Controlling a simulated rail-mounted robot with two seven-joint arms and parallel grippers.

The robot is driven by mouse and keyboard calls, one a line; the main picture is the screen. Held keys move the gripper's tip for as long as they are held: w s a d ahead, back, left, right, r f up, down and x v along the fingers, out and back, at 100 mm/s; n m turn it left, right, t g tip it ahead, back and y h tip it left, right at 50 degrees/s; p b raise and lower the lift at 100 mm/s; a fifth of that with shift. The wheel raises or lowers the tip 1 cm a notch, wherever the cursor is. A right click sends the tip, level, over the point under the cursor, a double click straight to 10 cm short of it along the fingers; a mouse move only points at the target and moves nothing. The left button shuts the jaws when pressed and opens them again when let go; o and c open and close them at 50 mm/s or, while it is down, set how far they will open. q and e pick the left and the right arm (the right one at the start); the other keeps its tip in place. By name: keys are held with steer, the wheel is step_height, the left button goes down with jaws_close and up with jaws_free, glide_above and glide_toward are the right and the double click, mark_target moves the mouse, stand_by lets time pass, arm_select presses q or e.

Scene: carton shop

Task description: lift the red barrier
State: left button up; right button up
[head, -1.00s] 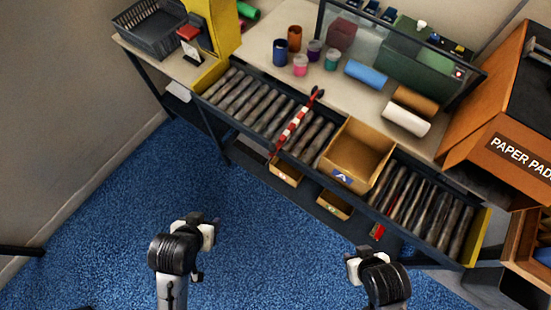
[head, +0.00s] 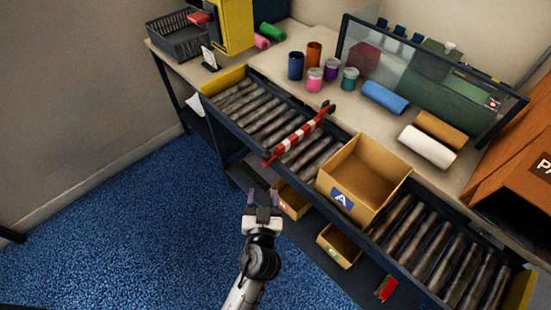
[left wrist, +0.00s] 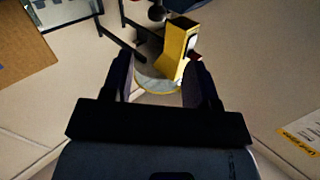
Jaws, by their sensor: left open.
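The red barrier (head: 300,135) is a red-and-white striped bar in the head view. It lies low across the roller conveyor, from a dark pivot at the back rail to a red tip at the front rail. My left gripper (head: 263,195) is open and empty, in front of the conveyor, below the barrier's red tip in the picture and apart from it. In the left wrist view the two dark fingers (left wrist: 160,80) stand apart with nothing between them; the barrier cannot be made out there. My right gripper is not in view.
An open carton (head: 365,178) marked A stands on the rollers (head: 255,112) right of the barrier. Smaller boxes (head: 338,246) sit on a shelf below. Blue carpet (head: 130,230) is free at front left.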

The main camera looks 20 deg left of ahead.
mark_target(266, 158)
arm_select(q)
steer(key=shift+n, duration=0.6)
steer(key=x, duration=0.7)
steer(key=p+x, duration=0.1)
steer(key=x, duration=0.6)
steer(key=shift+d+r, duration=0.15)
steer(key=shift+d, duration=0.1)
steer(key=shift+c, duration=0.4)
jaws_close()
